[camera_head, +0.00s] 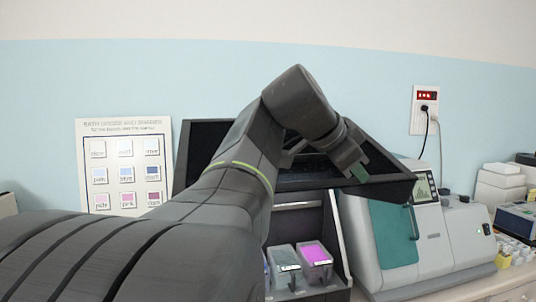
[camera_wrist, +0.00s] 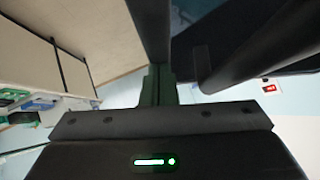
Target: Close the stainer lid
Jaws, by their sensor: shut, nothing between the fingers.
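The stainer's dark lid (camera_head: 393,187) stands raised and tilted open above the stainer body (camera_head: 334,240) in the head view. Below it, the open front shows staining containers, one with a pink top (camera_head: 316,254). My gripper (camera_head: 360,173) is at the lid's right part, in front of its inner side. Its green fingers (camera_wrist: 158,88) are closed together with nothing between them. A dark edge and a dark bar (camera_wrist: 255,48) fill the upper wrist view close to the fingers. I cannot tell whether the fingers touch the lid. My arm hides the lid's middle and the stainer's left side.
A white and grey machine with a teal door (camera_head: 394,235) stands close on the right of the stainer. A colour chart (camera_head: 126,133) is behind on the left. A wall outlet (camera_head: 425,108) with cables is at the right. White boxes (camera_head: 499,187) stand at the far right.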

